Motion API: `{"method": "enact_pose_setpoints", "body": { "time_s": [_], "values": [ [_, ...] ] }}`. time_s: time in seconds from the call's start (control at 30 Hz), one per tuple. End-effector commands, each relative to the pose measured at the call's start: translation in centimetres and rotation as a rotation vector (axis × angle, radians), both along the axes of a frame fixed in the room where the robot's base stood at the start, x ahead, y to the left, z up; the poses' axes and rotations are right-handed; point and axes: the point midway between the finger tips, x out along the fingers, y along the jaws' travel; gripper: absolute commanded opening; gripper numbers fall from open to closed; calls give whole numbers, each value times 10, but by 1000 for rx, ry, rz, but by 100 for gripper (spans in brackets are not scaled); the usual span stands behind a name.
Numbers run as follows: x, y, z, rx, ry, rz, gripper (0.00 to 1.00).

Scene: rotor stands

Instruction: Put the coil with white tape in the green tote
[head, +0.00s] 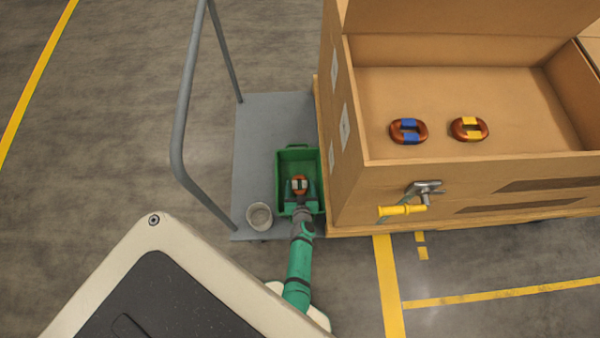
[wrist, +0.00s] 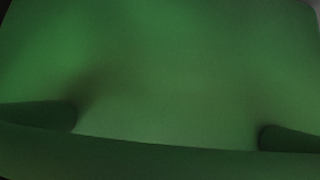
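The coil with white tape (head: 300,184), copper-brown, shows in the head view within the outline of the green tote (head: 284,165). My gripper (head: 300,192) reaches in over the tote's front side, with its end right at the coil. At this size I cannot tell whether the fingers are closed on the coil or apart, nor whether the coil touches the tote floor. The wrist view is filled by a dim green surface, probably the tote (wrist: 160,75), with darker shapes low on both sides; no coil shows there.
The tote stands on a grey cart (head: 258,125) with a tube handle (head: 181,120). A pale cup (head: 259,216) is left of the tote. A large cardboard box (head: 350,190) right of it holds a blue-taped coil (head: 408,131) and a yellow-taped coil (head: 469,129). A yellow-handled tool (head: 403,210) is at its front.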

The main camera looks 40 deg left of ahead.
Motion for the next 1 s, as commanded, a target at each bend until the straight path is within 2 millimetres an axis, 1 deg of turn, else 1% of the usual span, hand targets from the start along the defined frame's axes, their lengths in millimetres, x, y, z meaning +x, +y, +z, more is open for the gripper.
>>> {"method": "enact_pose_setpoints", "body": {
  "time_s": [0.03, 0.33, 0.53, 0.6, 0.77, 1.0],
  "values": [
    [-8, -7, -9, -10, 18, -5, 70],
    [-9, -7, -6, -12, 18, -3, 70],
    [-6, -5, 6, -10, 12, -1, 70],
    [-13, -10, 8, -11, 12, 0, 70],
    [-22, -18, 19, -7, 8, 0, 70],
    [-40, -32, 32, -7, 7, 0, 70]
  ]
}}
